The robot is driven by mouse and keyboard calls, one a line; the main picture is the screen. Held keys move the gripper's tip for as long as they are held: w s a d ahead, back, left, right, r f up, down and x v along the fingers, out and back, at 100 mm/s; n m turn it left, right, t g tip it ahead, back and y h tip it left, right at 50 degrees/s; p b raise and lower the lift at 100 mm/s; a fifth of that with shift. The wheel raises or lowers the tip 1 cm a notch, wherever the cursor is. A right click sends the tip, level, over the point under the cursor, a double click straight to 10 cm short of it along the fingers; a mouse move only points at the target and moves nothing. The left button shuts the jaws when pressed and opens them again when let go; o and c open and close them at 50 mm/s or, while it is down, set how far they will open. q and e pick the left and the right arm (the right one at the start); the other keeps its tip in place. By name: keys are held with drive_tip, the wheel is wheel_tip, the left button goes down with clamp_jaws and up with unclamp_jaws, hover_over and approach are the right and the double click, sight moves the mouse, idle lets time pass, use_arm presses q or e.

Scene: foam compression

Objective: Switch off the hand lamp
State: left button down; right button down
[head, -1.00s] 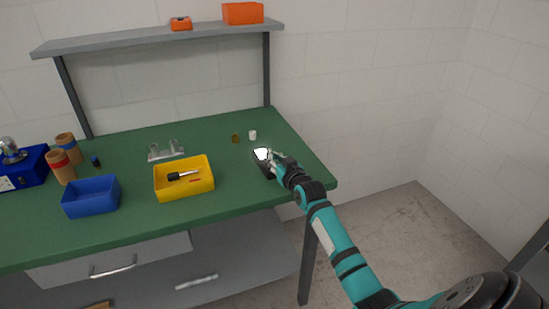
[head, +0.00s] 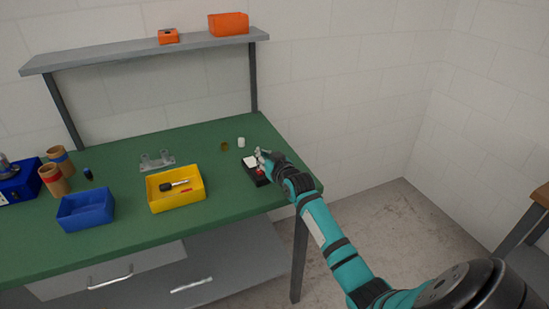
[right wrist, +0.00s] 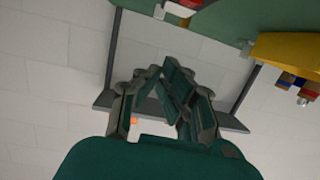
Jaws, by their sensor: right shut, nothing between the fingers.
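The hand lamp (head: 254,175) lies near the right end of the green bench in the head view, a dark body with a white face and a red part on top. Its face looks plain white, without a clear glow. A red and white piece at the top edge of the right wrist view (right wrist: 181,9) appears to be part of it. My right gripper (head: 261,154) is shut and empty, just above and beside the lamp; I cannot tell whether it touches. Its fingers also show in the right wrist view (right wrist: 172,68). My left gripper is not in view.
A yellow bin (head: 176,203) with a screwdriver and a blue bin (head: 86,212) stand to the left on the green bench (head: 140,243). A small white cylinder (head: 241,142) stands behind the lamp. A grey shelf (head: 125,57) runs above the back.

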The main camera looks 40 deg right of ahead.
drive_tip(key=v, duration=0.8)
drive_tip(key=shift+r+b, duration=0.4)
drive_tip(key=shift+b, duration=0.05)
drive_tip(key=shift+a, duration=0.1)
